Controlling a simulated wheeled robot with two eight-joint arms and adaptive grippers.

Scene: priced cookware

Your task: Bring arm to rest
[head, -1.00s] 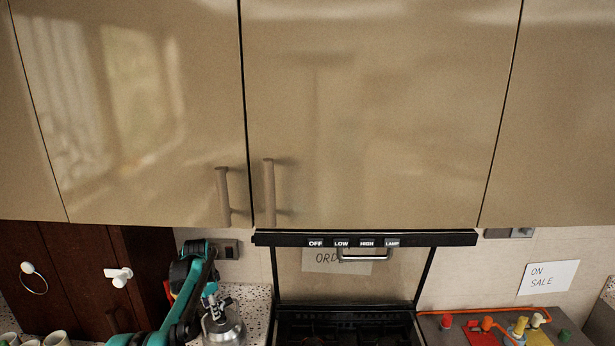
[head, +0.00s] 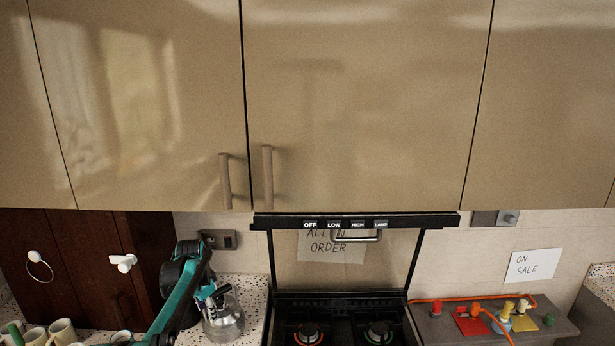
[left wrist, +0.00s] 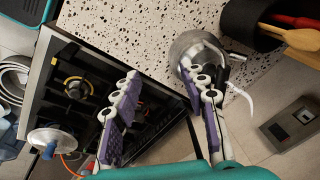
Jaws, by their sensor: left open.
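My left arm (head: 182,300) comes in from the lower left in the head view and bends down in front of the counter. Its gripper (head: 212,294) is near the metal kettle (head: 224,322), which stands on the speckled counter left of the stove. In the left wrist view my left gripper (left wrist: 165,105) is open, with its two purple-padded fingers apart and nothing between them. The kettle (left wrist: 196,50) shows just beyond the right finger in that view; I cannot tell whether they touch. My right gripper is not in view.
A black stove (head: 345,325) stands right of the kettle. White mugs (head: 62,332) are at the lower left. A utensil holder (left wrist: 250,22) is near the kettle. Cabinets (head: 350,100) hang above.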

